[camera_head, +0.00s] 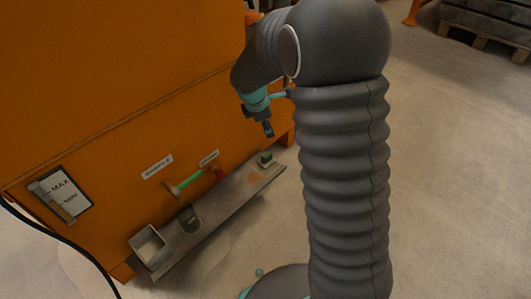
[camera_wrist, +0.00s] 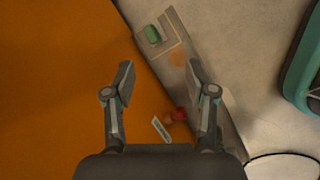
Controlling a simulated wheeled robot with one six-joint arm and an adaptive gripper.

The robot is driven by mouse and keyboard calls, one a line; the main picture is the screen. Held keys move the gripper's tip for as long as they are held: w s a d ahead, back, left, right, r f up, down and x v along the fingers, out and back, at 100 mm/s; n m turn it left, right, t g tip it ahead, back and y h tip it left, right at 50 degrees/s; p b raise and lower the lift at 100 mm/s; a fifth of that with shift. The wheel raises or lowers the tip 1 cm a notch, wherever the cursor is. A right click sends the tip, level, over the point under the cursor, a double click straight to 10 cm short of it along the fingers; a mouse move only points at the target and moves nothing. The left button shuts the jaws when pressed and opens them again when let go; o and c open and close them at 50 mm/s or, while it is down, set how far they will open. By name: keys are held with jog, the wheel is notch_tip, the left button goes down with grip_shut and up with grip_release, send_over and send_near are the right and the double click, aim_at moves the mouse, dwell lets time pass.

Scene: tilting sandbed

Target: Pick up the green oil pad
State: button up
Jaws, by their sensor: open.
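The green oil pad (camera_head: 266,158) is a small green block near the far right end of a narrow grey shelf (camera_head: 216,208). In the wrist view the pad (camera_wrist: 152,34) lies on a light square patch at the shelf's end, above and ahead of my fingers. My gripper (camera_head: 268,134) hangs above the shelf, with the pad below it in the head view. In the wrist view my gripper (camera_wrist: 160,85) has its two fingers wide apart with nothing between them. The pad is apart from the fingers.
The orange machine wall (camera_head: 110,110) rises right behind the shelf. A red knob (camera_head: 219,172) and a green-handled lever (camera_head: 186,183) stick out from it. A metal tray (camera_head: 149,247) and a dark cup-like holder (camera_head: 189,219) sit on the shelf's left part. Open floor lies to the right.

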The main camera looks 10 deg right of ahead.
aim_at(266, 154)
jog(key=w+f+n, duration=0.2)
jog(key=f, duration=0.4)
jog(key=w+f+n, duration=0.2)
jog(key=w+f, duration=0.1)
jog(key=f, duration=0.3)
jog(key=w+f+n, duration=0.2)
jog(key=f, duration=0.4)
jog(key=shift+w+f+h, duration=0.3)
jog(key=shift+f, duration=0.05)
jog(key=shift+b+x, duration=0.95)
jog(key=shift+x, duration=2.05)
jog(key=shift+s+d, duration=0.1)
jog(key=shift+s, duration=0.05)
jog(key=shift+c, duration=0.2)
grip_shut()
